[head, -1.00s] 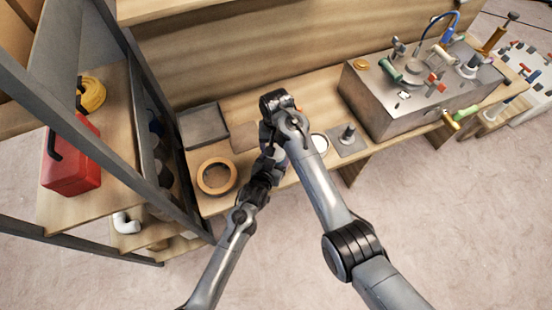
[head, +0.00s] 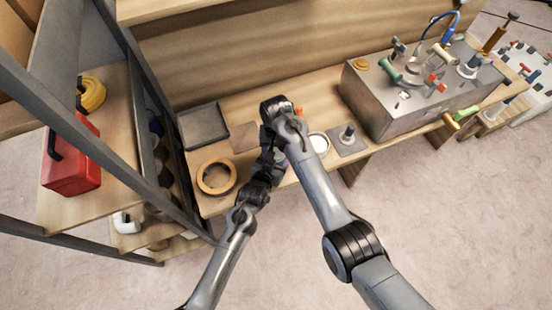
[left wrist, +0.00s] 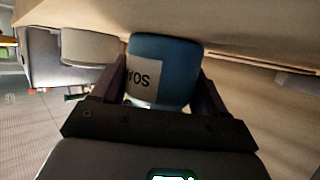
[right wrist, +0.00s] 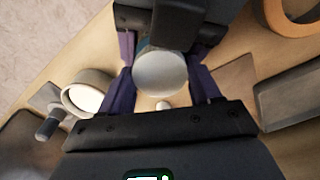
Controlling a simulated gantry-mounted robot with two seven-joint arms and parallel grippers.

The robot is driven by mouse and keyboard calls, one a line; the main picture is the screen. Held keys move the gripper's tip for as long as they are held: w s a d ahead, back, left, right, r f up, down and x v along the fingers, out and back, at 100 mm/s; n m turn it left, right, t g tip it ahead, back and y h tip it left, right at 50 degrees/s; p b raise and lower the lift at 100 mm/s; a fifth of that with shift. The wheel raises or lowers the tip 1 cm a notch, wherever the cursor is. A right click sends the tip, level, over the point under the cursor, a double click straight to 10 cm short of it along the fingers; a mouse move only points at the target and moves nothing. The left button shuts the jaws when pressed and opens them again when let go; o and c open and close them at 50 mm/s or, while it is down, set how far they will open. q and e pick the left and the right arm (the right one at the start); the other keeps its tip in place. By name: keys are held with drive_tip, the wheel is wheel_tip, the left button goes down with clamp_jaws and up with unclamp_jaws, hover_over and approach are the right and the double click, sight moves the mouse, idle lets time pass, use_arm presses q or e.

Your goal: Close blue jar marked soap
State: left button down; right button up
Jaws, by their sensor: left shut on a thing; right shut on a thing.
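The blue jar (left wrist: 178,70) shows in the left wrist view with a pale label, its lettering partly visible. My left gripper (left wrist: 160,95) is shut around its sides. In the right wrist view a round whitish lid (right wrist: 160,76) sits between the fingers of my right gripper (right wrist: 163,90), which is shut on it. The lid appears to be at the jar's top; a sliver of blue shows beside it. Whether it is fully seated I cannot tell. In the head view both grippers meet over the bench, and my arms hide the jar and lid.
A white round container (head: 319,143) and a grey plate with a knob (head: 348,135) lie to the right. A wooden ring (head: 216,177) and a dark tray (head: 204,126) lie to the left. A metal box with fittings (head: 405,100) stands further right on the bench.

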drive_tip(key=o, duration=1.2)
drive_tip(key=shift+o, duration=0.2)
wheel_tip(320, 180, up, 12)
use_arm(q)
unclamp_jaws()
use_arm(e)
drive_tip(key=shift+r, duration=0.1)
